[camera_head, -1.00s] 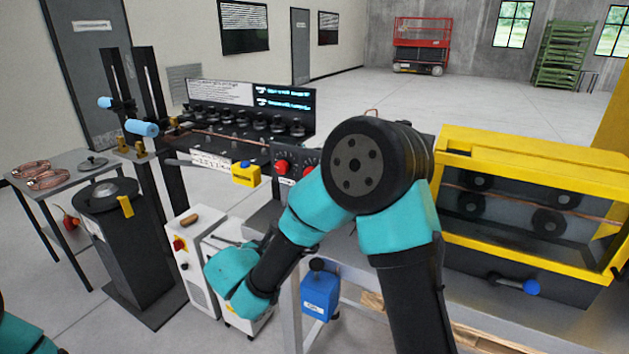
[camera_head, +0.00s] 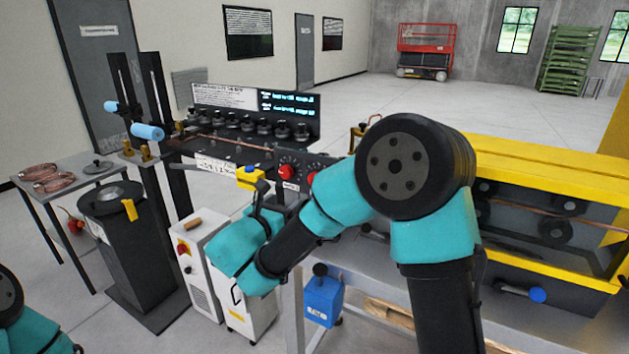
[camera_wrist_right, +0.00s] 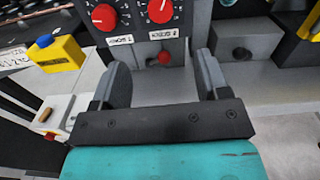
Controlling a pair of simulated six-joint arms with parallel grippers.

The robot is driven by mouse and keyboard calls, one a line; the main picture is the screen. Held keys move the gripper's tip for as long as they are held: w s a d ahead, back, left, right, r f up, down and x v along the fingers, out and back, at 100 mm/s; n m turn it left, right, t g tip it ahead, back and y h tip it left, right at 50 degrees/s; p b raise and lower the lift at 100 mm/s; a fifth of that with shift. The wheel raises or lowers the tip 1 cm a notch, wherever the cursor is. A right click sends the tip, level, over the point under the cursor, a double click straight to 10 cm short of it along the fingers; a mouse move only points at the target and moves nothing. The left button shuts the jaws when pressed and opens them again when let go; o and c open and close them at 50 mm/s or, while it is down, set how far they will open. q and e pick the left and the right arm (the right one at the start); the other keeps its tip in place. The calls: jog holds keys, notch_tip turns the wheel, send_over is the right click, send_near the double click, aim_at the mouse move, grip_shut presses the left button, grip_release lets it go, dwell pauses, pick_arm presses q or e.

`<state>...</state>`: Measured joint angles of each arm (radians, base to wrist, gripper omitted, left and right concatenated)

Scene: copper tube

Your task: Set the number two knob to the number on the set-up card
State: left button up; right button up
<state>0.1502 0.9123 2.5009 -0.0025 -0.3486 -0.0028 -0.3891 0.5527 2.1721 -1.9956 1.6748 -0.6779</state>
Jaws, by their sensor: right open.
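Two red dial knobs sit side by side on the dark control panel, the left knob (camera_head: 286,172) and the right knob (camera_head: 311,178). The right wrist view shows the left knob (camera_wrist_right: 104,17) and the right knob (camera_wrist_right: 160,10) at the top, with small white labels below them, too blurred to read surely. My right gripper (camera_wrist_right: 160,72) is open and empty, below and apart from the knobs. In the head view, the teal wrist partly hides it. A white printed sheet (camera_head: 222,96) stands on the back board; its text is illegible and I cannot tell if it is the set-up card.
A yellow box with a blue button (camera_wrist_right: 58,55) is left of the gripper. A yellow-framed roller machine (camera_head: 540,262) stands right. A row of black knobs (camera_head: 247,124) lines the back board.

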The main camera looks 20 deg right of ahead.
jog(key=x, duration=1.5)
jog(key=shift+w+d, duration=0.2)
jog(key=shift+d, duration=0.15)
jog(key=c, duration=0.9)
jog(key=shift+c, duration=0.2)
jog(key=shift+m, duration=0.5)
jog(key=m, duration=0.9)
jog(key=shift+s+m, duration=0.1)
jog(key=shift+m, duration=0.2)
